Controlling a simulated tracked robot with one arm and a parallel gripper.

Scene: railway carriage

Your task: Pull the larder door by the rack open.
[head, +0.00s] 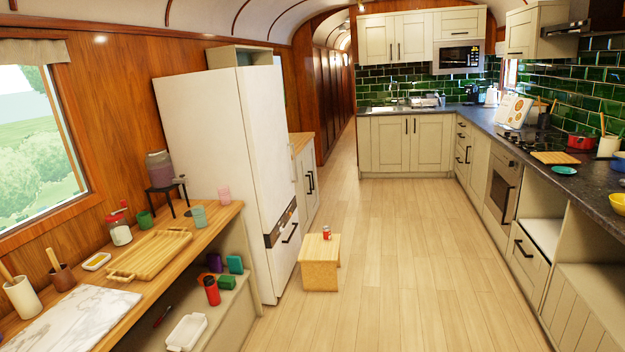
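A tall white cabinet or fridge (202,125) stands on the left. Its front faces right and looks shut, with dark handles low down. Just beyond it is a low cream cabinet (306,200) with a wooden top and dark upright handles, partly hidden; its doors look shut. At the back, cream double doors (405,143) under the counter are shut. A small rack-like item (428,101) sits on the counter above them, too small to be sure of. I cannot tell which of these is the larder door. My gripper is not in view.
A low wooden stool (319,264) with a red can (326,232) stands on the floor near the white cabinet's front. A wooden worktop (215,218) with kitchen items runs along the left. The right counter (560,178) has open shelves below. The middle floor (415,255) is clear.

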